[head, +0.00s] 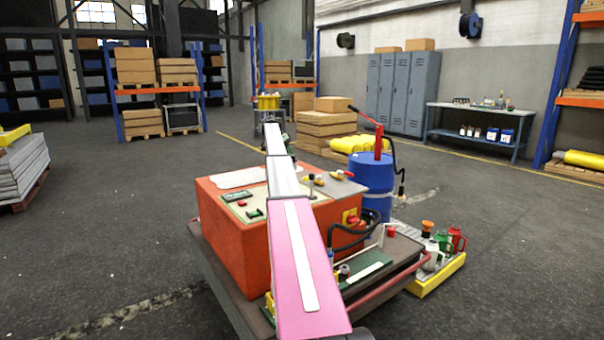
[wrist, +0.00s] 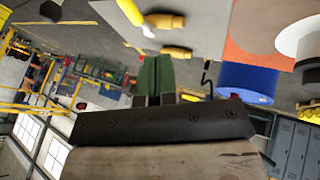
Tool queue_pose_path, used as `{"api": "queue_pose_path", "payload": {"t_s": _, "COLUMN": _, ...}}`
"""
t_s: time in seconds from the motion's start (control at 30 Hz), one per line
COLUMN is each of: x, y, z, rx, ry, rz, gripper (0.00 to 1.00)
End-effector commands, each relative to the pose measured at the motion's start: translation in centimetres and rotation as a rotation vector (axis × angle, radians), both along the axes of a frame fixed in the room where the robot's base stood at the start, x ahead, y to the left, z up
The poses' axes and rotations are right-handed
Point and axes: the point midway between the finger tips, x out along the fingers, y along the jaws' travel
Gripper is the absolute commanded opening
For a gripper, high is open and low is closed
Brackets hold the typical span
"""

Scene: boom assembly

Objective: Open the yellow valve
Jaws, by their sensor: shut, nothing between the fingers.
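The orange-red machine box (head: 232,222) stands in the middle of the head view, with a control panel on top. Two small yellow fittings, a nearer one (head: 317,181) and a farther one (head: 338,177), sit on the panel's right part with red pieces beside them. Two yellow-orange fittings also show in the tilted wrist view, one upper (wrist: 166,20) and one lower (wrist: 176,51). I cannot tell which is the yellow valve, or its handle's position. My gripper (wrist: 156,65) has green fingers, shut and empty, apart from the fittings. In the head view I cannot make out its fingers.
A blue drum (head: 372,182) with a red pump stands behind the box's right side. A black hose (head: 350,236) loops at the right. A yellow-edged tray (head: 440,277) holds bottles and cans.

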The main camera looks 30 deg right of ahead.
Motion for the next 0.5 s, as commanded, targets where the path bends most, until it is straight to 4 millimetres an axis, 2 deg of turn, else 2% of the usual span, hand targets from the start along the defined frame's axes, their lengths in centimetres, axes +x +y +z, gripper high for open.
{"api": "queue_pose_path", "payload": {"t_s": 0.27, "x": -0.3, "y": -0.3, "z": -0.5, "rx": 0.0, "ry": 0.0, "rz": 0.0, "gripper": 0.0}}
{"api": "queue_pose_path", "payload": {"t_s": 0.5, "x": -1.5, "y": -1.3, "z": -3.0, "rx": 0.001, "ry": 0.002, "rz": -0.001, "gripper": 0.0}}
